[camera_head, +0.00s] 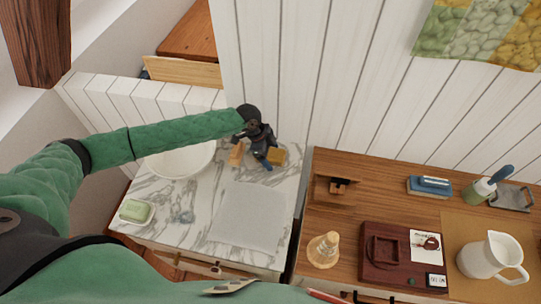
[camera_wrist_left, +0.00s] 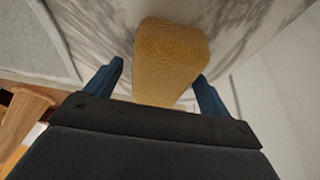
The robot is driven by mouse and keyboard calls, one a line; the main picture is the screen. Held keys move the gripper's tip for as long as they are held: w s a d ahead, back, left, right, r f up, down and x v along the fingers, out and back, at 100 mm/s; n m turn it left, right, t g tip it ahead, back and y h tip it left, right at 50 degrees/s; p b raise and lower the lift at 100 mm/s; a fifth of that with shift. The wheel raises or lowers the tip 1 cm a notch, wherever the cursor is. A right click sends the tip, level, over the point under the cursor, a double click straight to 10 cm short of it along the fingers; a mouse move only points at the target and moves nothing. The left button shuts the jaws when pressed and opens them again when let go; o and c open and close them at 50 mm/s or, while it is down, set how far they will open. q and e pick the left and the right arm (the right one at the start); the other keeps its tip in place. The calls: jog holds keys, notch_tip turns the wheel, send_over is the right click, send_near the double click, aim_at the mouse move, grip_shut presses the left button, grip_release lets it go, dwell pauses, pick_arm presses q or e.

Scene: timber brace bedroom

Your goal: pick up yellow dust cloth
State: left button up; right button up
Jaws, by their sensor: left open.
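The yellow dust cloth (camera_head: 276,156) is a small folded block on the marble top, near its back right by the white plank wall. In the left wrist view the yellow cloth (camera_wrist_left: 170,58) stands between the two blue fingers. My left gripper (camera_head: 262,163) reaches over the marble top beside the cloth. It also shows in the left wrist view (camera_wrist_left: 160,82), open, with the fingers on either side of the cloth's lower part. I cannot tell whether the fingers touch it. My right gripper is not in view.
A white basin (camera_head: 180,163), a green soap dish (camera_head: 136,211) and a grey mat (camera_head: 248,216) share the marble top. A wooden cabinet (camera_head: 345,225) with a white pitcher (camera_head: 487,257) is at right.

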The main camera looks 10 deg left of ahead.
aim_at(271, 152)
pick_arm(q)
jog(key=c, duration=1.1)
